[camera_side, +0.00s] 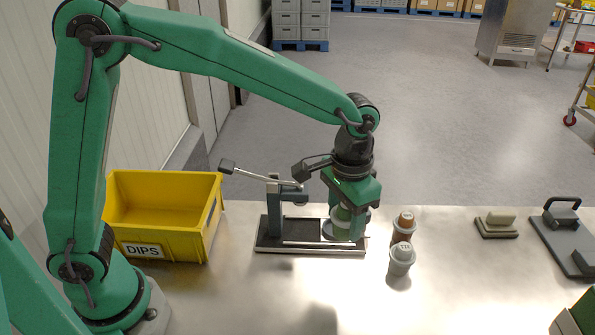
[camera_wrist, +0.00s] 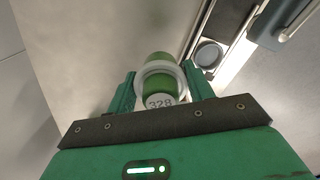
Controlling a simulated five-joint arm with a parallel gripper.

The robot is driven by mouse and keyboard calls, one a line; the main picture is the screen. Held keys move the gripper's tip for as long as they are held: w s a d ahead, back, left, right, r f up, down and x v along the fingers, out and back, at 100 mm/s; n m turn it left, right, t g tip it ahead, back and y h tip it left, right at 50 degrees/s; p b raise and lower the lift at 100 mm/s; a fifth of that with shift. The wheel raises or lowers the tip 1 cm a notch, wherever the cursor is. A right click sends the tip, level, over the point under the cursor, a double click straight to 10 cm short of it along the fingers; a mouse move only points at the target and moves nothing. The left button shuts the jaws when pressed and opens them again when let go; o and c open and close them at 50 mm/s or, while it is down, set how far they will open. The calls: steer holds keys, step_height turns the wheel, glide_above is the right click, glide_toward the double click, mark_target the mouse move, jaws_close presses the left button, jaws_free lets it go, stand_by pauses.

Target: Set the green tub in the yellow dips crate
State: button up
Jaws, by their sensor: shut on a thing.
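The green tub (camera_side: 342,214) has a pale rim and a white patch marked 328. My gripper (camera_side: 347,218) is shut on it at the right end of the dark base of a lever press. I cannot tell whether the tub touches that base. In the wrist view the tub (camera_wrist: 158,88) sits between the two green fingers of my gripper (camera_wrist: 161,88). The yellow dips crate (camera_side: 182,246), labelled DIPS, stands open at the left of the table. The part of its inside that shows is empty.
The lever press (camera_side: 273,205) with its raised handle stands between the crate and my gripper. A brown tub (camera_side: 403,228) and a grey tub (camera_side: 401,262) stand to the right. A small grey block (camera_side: 496,223) and a handled plate (camera_side: 566,235) lie farther right. The front middle of the table is clear.

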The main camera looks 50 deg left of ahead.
steer(key=r, duration=1)
steer(key=shift+a+r, duration=0.2)
steer(key=shift+r, duration=0.2)
steer(key=a+n, duration=0.5)
steer(key=a, duration=0.7)
steer(key=n, duration=1.3)
glide_above(192, 224)
steer(key=shift+f, duration=11.9)
steer(key=shift+f, duration=0.1)
steer(key=o, duration=1.4)
